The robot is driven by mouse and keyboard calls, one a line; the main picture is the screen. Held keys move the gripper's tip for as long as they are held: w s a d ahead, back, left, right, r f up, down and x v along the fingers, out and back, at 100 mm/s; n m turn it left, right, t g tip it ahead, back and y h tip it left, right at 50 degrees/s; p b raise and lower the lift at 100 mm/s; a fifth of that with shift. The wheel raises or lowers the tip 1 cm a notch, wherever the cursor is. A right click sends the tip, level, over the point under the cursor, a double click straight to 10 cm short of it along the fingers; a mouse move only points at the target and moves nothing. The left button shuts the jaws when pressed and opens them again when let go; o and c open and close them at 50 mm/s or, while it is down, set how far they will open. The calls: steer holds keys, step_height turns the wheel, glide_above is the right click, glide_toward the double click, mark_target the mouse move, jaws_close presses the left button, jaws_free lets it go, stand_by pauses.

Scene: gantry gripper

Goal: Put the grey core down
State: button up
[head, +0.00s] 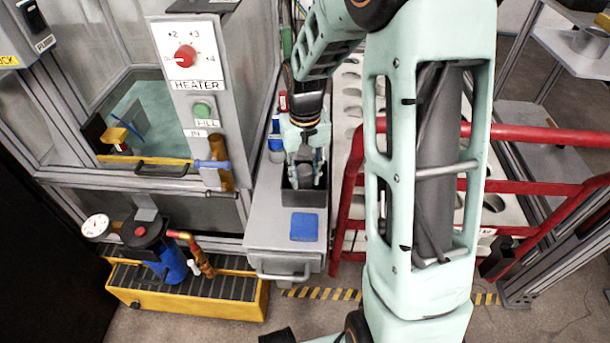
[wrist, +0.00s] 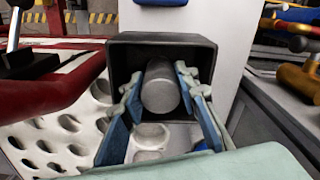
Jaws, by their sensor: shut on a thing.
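The grey core (wrist: 161,92) is a smooth grey cylinder between the two blue-padded fingers of my gripper (wrist: 163,100). My gripper is shut on it, with a finger on each side. The core also shows between the fingers in the head view (head: 304,172). A black open-topped box (wrist: 118,62) surrounds the core and fingertips in the wrist view. In the head view the box (head: 304,198) is on the grey cabinet top, directly under my gripper. I cannot tell whether the core touches the box floor.
A blue pad (head: 304,227) lies on the grey cabinet (head: 268,232) in front of the box. A red rail (head: 345,205) and a white rack with holes (head: 347,100) stand to the right. The heater panel (head: 190,80) stands to the left.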

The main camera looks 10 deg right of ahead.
steer(key=shift+f, duration=0.2)
steer(key=o, duration=0.8)
steer(key=shift+r, duration=0.1)
step_height(320, 180, up, 12)
steer(key=p, duration=0.3)
steer(key=shift+r, duration=0.15)
